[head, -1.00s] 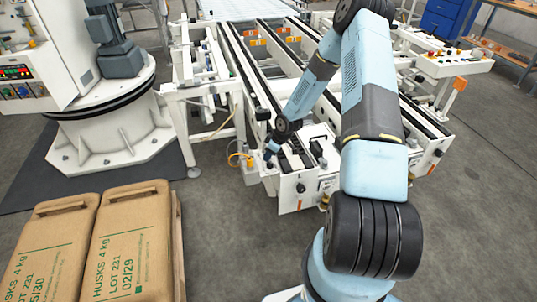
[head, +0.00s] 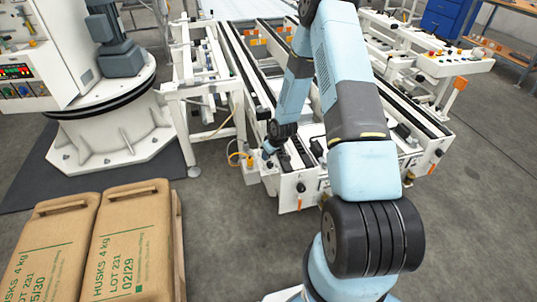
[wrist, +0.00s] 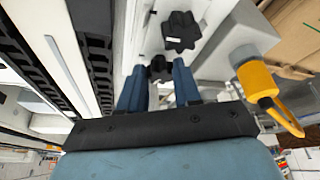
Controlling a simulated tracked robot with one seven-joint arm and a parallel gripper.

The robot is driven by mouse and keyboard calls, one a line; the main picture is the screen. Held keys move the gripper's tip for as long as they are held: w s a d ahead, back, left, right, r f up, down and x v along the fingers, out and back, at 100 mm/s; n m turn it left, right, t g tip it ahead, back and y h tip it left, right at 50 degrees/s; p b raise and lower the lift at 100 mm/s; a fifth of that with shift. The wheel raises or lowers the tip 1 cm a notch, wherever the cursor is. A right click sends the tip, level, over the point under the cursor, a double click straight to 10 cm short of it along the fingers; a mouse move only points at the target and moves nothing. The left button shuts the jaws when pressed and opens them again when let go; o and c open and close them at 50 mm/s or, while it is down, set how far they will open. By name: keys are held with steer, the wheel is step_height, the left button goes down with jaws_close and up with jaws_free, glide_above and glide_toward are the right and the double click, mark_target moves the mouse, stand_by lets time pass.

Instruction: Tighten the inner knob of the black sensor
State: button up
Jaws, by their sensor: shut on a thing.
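In the wrist view my gripper (wrist: 159,82) has its two blue fingers on either side of a small black knob (wrist: 160,68). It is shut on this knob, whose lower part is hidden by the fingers. A larger black lobed knob (wrist: 182,30) stands just beyond it on the same pale bracket, clear of the fingers. I cannot make out the black sensor's own body. In the head view my gripper (head: 268,154) is small and low at the near left corner of the white conveyor (head: 285,187); the knobs are too small to tell there.
Dark conveyor rails (wrist: 92,50) run on the left. Brown sacks (head: 128,240) lie at the front left in the head view. The grey floor in front is open.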

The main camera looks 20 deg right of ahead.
steer(key=m+h, duration=0.1)
steer(key=m, duration=0.2)
steer(key=a+m+h, duration=0.1)
steer(key=m, duration=0.2)
steer(key=m+h, duration=0.1)
steer(key=m, duration=0.1)
steer(key=m+h, duration=0.1)
steer(key=m, duration=0.3)
steer(key=shift+w+a+h, duration=0.1)
steer(key=shift+a+h, duration=0.15)
steer(key=shift+h, duration=0.15)
steer(key=shift+m+g, duration=0.3)
steer(key=shift+m, duration=0.1)
steer(key=o, duration=0.8)
steer(key=v, duration=1.3)
steer(key=shift+r, duration=0.35)
